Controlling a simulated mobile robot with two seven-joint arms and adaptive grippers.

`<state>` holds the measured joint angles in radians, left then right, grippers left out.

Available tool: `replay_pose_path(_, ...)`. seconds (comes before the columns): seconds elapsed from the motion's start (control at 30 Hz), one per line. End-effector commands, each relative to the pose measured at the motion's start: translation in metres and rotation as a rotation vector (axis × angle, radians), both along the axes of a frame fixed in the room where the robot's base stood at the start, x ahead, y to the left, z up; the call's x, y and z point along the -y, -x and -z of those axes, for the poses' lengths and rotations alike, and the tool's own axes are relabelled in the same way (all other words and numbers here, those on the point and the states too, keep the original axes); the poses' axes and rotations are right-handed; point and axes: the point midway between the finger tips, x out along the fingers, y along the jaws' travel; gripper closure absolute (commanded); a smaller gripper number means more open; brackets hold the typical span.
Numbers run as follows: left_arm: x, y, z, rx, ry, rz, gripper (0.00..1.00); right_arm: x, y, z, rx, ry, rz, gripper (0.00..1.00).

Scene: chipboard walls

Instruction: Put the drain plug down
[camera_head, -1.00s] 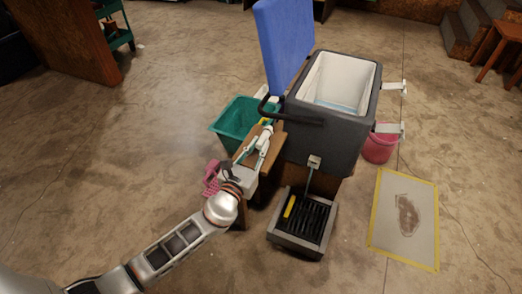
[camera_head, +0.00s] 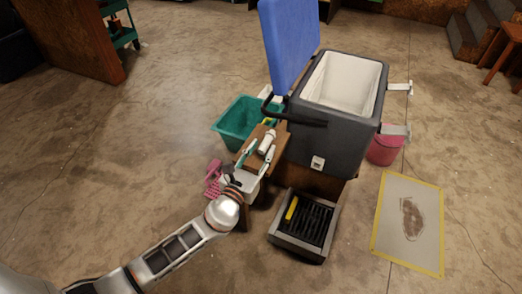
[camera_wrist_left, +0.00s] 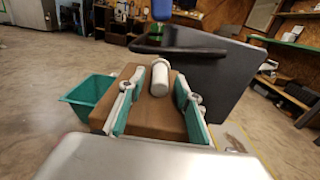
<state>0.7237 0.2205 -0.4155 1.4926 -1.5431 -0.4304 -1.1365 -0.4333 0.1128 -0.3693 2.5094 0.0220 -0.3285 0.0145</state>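The drain plug (camera_head: 267,141) is a white cylinder with a rounded end. It rests on the brown wooden stand (camera_head: 247,158) beside the grey cooler (camera_head: 325,135). My left gripper (camera_head: 260,151) is open just above the stand, with its fingers apart on either side of the plug's near end. In the left wrist view the plug (camera_wrist_left: 160,77) lies between the two spread fingertips (camera_wrist_left: 159,82), with a gap on each side. The cooler's lid is up and its white inside looks empty. Its drain outlet (camera_head: 317,163) is low on the front. My right gripper is not in view.
A black floor grate (camera_head: 306,222) with a yellow item on it lies below the outlet. The left floor is clear.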

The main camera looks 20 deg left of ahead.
Motion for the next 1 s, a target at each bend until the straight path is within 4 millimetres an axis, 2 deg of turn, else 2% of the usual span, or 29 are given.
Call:
replay_pose_path(0.03, 0.000, -0.001, -0.006, 0.005, 0.000, 0.000, 0.66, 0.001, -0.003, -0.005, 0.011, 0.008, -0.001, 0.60)
replay_pose_path(0.17, -0.001, 0.015, -0.004, 0.001, 0.000, 0.000, 0.66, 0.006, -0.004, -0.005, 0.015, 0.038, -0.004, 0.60)
replay_pose_path(0.33, -0.002, 0.049, -0.004, 0.001, -0.001, 0.001, 0.66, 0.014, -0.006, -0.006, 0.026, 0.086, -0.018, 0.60)
replay_pose_path(0.6, -0.003, 0.100, -0.003, 0.001, 0.000, 0.001, 0.66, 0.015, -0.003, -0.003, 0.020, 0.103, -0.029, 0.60)
replay_pose_path(0.8, -0.004, 0.117, -0.004, 0.002, 0.000, 0.001, 0.66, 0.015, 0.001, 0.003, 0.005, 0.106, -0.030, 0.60)
replay_pose_path(1.0, -0.004, 0.120, -0.003, 0.002, 0.000, 0.001, 0.66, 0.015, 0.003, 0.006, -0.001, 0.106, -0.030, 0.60)
